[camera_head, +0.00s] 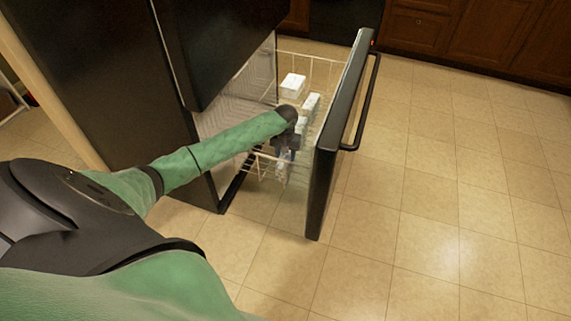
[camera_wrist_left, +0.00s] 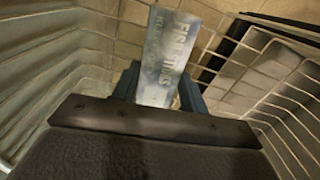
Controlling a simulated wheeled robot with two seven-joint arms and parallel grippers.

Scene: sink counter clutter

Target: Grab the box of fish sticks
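The fish sticks box (camera_wrist_left: 168,60) is a pale blue-white carton with printed lettering, seen in the left wrist view. It lies tilted between the two fingers of my left gripper (camera_wrist_left: 158,85) and reaches past their tips. The fingers flank it closely, but whether they press on it is unclear. In the head view my left gripper (camera_head: 285,150) points down into the wire basket of the open freezer drawer, at its near end. Something pale below the fingers there is partly hidden by the wires. My right gripper is not in view.
The drawer front (camera_head: 335,140) stands pulled out with a long black handle (camera_head: 365,110). Other white packages (camera_head: 293,85) lie farther back in the basket (camera_head: 318,56). The black fridge (camera_head: 95,65) rises on the left. Tiled floor (camera_head: 450,200) on the right is clear.

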